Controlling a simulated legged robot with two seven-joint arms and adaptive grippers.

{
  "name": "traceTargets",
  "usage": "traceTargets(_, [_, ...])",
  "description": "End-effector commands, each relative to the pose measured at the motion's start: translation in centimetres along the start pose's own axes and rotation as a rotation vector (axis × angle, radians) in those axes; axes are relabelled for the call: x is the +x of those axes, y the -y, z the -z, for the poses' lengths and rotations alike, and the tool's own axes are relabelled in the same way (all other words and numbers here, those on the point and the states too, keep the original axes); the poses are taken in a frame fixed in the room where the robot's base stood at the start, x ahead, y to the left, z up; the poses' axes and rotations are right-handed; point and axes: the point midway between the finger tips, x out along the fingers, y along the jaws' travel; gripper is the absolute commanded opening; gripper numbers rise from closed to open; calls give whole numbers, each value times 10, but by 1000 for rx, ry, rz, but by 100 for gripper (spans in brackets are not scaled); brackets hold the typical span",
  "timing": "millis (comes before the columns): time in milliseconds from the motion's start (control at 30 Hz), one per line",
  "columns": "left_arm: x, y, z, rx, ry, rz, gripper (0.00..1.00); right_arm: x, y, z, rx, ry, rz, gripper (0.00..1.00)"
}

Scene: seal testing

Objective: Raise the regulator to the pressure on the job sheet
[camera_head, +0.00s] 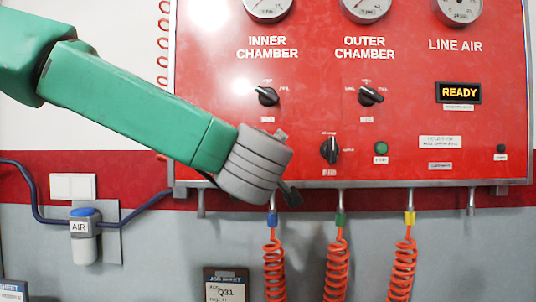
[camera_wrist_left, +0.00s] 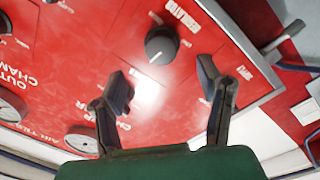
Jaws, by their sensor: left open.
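The black regulator knob (camera_wrist_left: 161,44) has a white pointer mark and sits on the red panel (camera_wrist_left: 85,45) beside the printed word REGULATOR. My left gripper (camera_wrist_left: 162,76) is open, its two dark fingers spread either side of a bare patch of panel. The knob shows beyond and between the fingertips, apart from them in the picture. In the head view my green left arm and grey wrist cover part of the panel, and the regulator is hidden there. The job sheet (camera_head: 227,284) hangs below, cut off at the bottom; its pressure is not readable. My right gripper is out of view.
The LINE AIR gauge (camera_head: 461,9) is cut off at the top. A READY display (camera_head: 459,93), several black selector knobs and a green button (camera_head: 381,148) are on the panel. Orange coiled hoses (camera_head: 338,268) hang below its rail.

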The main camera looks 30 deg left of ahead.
Motion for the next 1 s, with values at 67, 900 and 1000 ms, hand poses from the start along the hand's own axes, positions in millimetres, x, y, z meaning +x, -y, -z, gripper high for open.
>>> traceTargets(67, [-13, 2, 0, -2, 4, 2, 61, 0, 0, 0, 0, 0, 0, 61])
traceTargets(900, [-35, 1, 0, 0, 0, 2, 61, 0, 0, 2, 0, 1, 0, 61])
traceTargets(1000, [-35, 2, 0, 0, 0, 3, 61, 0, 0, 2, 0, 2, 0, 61])
